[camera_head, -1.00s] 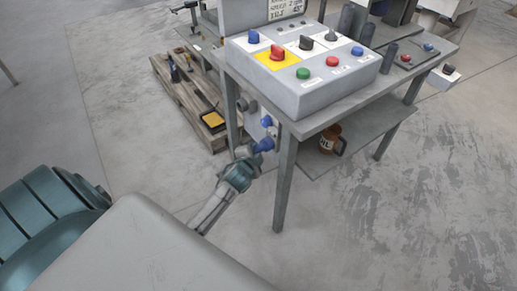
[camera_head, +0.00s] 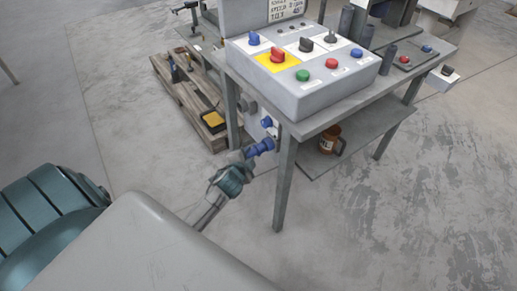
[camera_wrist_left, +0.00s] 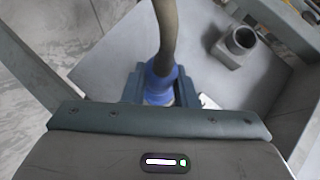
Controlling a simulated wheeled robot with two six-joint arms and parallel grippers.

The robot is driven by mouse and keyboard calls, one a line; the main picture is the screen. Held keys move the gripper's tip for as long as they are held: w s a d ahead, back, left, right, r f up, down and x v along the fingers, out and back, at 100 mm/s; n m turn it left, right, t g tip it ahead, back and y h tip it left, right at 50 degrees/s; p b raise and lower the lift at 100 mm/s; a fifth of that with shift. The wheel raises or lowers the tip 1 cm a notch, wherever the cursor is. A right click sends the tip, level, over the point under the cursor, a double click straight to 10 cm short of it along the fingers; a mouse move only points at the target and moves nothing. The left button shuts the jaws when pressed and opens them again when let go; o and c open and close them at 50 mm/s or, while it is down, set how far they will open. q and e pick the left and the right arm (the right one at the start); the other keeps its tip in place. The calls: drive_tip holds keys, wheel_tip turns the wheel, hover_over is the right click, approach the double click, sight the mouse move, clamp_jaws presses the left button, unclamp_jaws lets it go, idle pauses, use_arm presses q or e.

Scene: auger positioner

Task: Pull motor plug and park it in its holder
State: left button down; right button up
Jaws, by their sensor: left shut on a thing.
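My left gripper (camera_head: 246,155) is shut on the blue motor plug (camera_head: 262,146) beside the table's front-left leg. In the left wrist view the blue plug (camera_wrist_left: 160,84) sits between the gripper's fingers (camera_wrist_left: 158,90), with a thick grey-brown cable (camera_wrist_left: 166,30) running up from it. I cannot tell whether the plug is clear of its socket. A grey round open cup on a square base, which looks like the holder (camera_wrist_left: 240,42), is on the panel to the upper right and appears empty. My right gripper is not in view.
Another blue fitting (camera_head: 266,122) is just above the plug. The steel table (camera_head: 345,110) carries the control box (camera_head: 320,92); its leg (camera_head: 286,185) stands close to the right of my gripper. A wooden pallet (camera_head: 195,105) lies behind. A brown jug (camera_head: 329,139) is on the lower shelf.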

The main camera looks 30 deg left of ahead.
use_arm(q)
drive_tip(key=shift+s, duration=0.15)
drive_tip(key=shift+s+a, duration=0.25)
drive_tip(key=shift+s, duration=0.2)
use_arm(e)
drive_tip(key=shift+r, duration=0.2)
use_arm(q)
drive_tip(key=shift+s, duration=0.15)
